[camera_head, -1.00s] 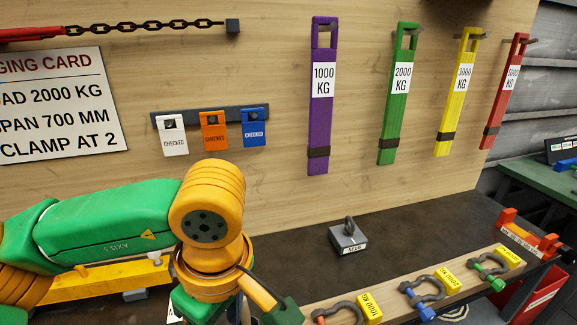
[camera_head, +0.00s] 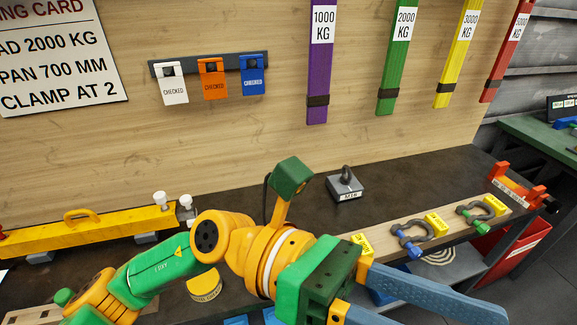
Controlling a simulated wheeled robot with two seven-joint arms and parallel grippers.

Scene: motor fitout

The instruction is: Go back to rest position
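My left arm comes in from the lower left across the front of the bench. Its gripper (camera_head: 425,312) is at the lower right, in front of the shackle board (camera_head: 385,239). The blue-grey fingers stand apart, so it is open. I see nothing between the visible parts of the fingers, but the lower finger is cut off by the bottom edge. The gripper body hides the left part of the board. My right gripper is not in view.
A yellow beam (camera_head: 95,230) lies at the bench's left. A grey M16 block (camera_head: 345,186) stands behind the board, which carries shackles with blue (camera_head: 407,244) and green (camera_head: 474,220) pins. Coloured slings and checked tags (camera_head: 212,80) hang on the back panel.

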